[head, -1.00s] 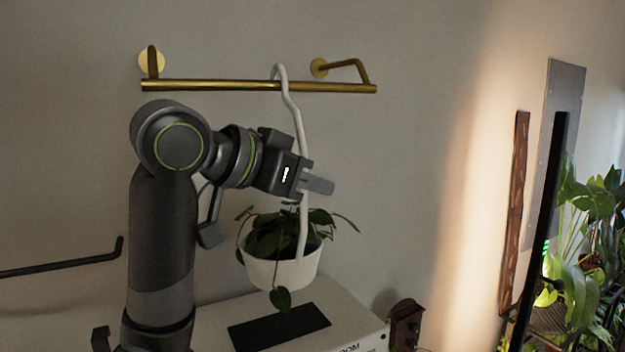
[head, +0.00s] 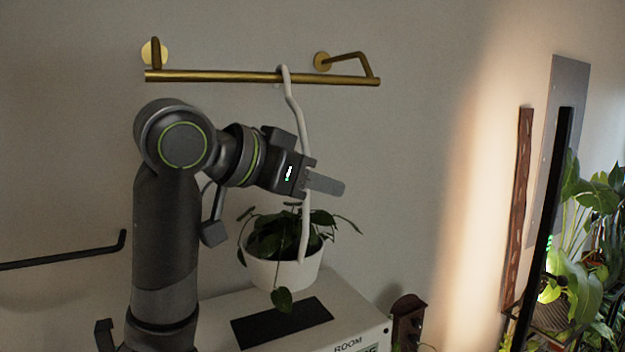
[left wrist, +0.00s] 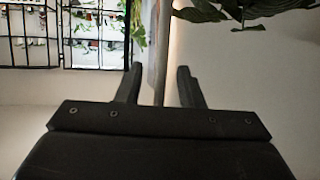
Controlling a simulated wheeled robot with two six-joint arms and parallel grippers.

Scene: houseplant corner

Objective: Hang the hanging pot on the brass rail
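The white hanging pot (head: 282,273) with a trailing green plant hangs in the head view by its long white hook stem (head: 292,100). The hook's bent top lies over the brass rail (head: 220,76), right of the rail's middle, and the pot looks roughly upright. My left gripper (head: 312,181) is beside the stem, halfway between rail and pot. In the left wrist view its fingers (left wrist: 158,88) stand apart, with the stem (left wrist: 160,55) between them and gaps on both sides. My right gripper is not in view.
Below the pot is a white cabinet or box (head: 352,313) with a black mat (head: 282,323) on top. A dark wall bar (head: 65,258) is at left. A brown wooden object (head: 407,322) and leafy plants (head: 580,270) are at right. The wall around the rail is clear.

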